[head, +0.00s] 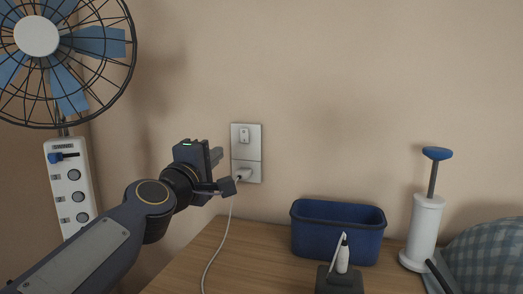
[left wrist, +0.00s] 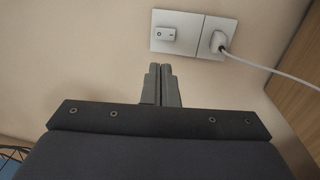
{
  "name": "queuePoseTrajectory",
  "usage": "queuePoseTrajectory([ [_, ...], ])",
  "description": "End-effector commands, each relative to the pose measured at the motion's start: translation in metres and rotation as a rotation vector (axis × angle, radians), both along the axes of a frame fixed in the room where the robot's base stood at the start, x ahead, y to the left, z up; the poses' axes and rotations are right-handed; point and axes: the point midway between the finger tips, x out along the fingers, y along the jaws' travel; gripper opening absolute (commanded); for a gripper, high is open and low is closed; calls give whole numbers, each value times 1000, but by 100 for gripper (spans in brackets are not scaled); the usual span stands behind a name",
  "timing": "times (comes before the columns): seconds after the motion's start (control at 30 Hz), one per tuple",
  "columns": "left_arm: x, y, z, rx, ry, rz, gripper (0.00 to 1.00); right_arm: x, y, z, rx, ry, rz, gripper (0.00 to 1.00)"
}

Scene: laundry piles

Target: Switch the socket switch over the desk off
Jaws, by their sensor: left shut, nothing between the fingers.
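The wall socket plate (head: 252,170) is pale and is fixed to the wall above the desk (head: 225,245). Its upper half carries a small white rocker switch (head: 244,135). A white plug (head: 243,174) sits in the lower half, with a cable running down to the desk. In the left wrist view, the switch (left wrist: 165,33) lies ahead of the fingertips, and the plug (left wrist: 218,41) is to its right. My left gripper (head: 217,157) is just left of the plate, its fingers (left wrist: 161,70) shut and empty, with a visible gap to the switch. My right gripper is not in view.
A white pump-like thing with a blue knob (head: 437,153) is at right. A fan (head: 88,42) and a power strip (head: 70,185) are at left. The wall right of the plate is clear.

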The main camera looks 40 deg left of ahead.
Motion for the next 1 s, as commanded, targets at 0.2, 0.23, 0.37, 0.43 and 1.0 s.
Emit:
queuePoseTrajectory([
  [0.2, 0, 1, 1, -3, -2, 2, 0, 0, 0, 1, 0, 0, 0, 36],
  [0.23, 0, 1, 1, -3, -2, 2, 0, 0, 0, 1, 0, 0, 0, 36],
  [0.37, 2, 1, 0, -2, -1, 1, 0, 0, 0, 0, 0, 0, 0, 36],
  [0.43, 7, 2, 1, -1, 1, 1, 0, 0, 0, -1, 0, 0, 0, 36],
  [1.0, 109, 35, 15, -3, 2, 1, 0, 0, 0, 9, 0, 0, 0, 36],
])
